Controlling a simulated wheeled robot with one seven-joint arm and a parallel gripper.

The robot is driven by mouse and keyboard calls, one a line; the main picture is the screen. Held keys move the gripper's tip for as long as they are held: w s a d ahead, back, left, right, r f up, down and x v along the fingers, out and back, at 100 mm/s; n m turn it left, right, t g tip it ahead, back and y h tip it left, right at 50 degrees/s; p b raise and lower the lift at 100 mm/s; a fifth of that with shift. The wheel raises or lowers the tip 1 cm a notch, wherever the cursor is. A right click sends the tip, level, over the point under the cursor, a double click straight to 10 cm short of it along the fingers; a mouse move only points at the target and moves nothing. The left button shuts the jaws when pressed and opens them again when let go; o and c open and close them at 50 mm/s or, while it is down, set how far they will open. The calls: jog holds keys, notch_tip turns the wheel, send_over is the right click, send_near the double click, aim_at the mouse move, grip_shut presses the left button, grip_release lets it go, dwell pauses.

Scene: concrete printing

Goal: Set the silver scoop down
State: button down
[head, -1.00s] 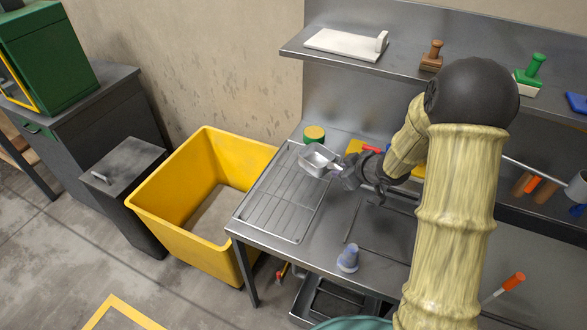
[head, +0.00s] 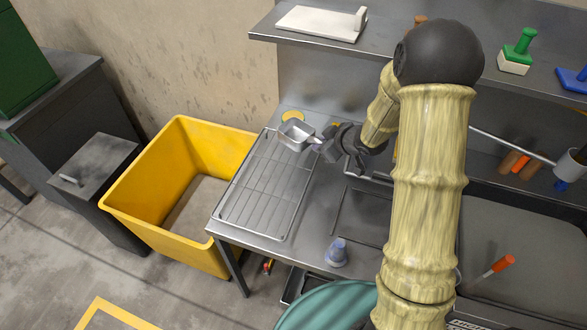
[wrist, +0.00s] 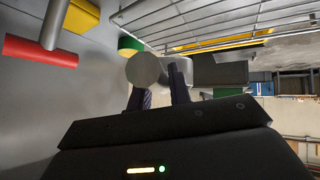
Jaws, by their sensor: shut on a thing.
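The silver scoop (head: 297,133) is a small open metal box with a short handle. In the head view it is at the far right corner of the wire rack (head: 232,214), and I cannot tell whether it touches the rack. My gripper (head: 320,146) is shut on the scoop's handle, to the right of the box. In the wrist view the two dark fingers (wrist: 160,95) hold the handle, whose round grey end faces the camera.
A blue-grey cup (head: 337,253) is at the bench's front edge. A red-handled tool (wrist: 40,50) and yellow block (wrist: 82,14) lie nearby. A yellow bin (head: 150,215) stands left. The wire rack looks empty.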

notch_tip(320, 180, down, 5)
jog(key=shift+f, duration=0.1)
jog(key=shift+f, duration=1.8)
jog(key=c, duration=1.3)
grip_release()
jog(key=shift+f, duration=0.1)
jog(key=shift+s+d+r, duration=0.25)
jog(key=shift+r, duration=0.2)
jog(key=v, duration=1.1)
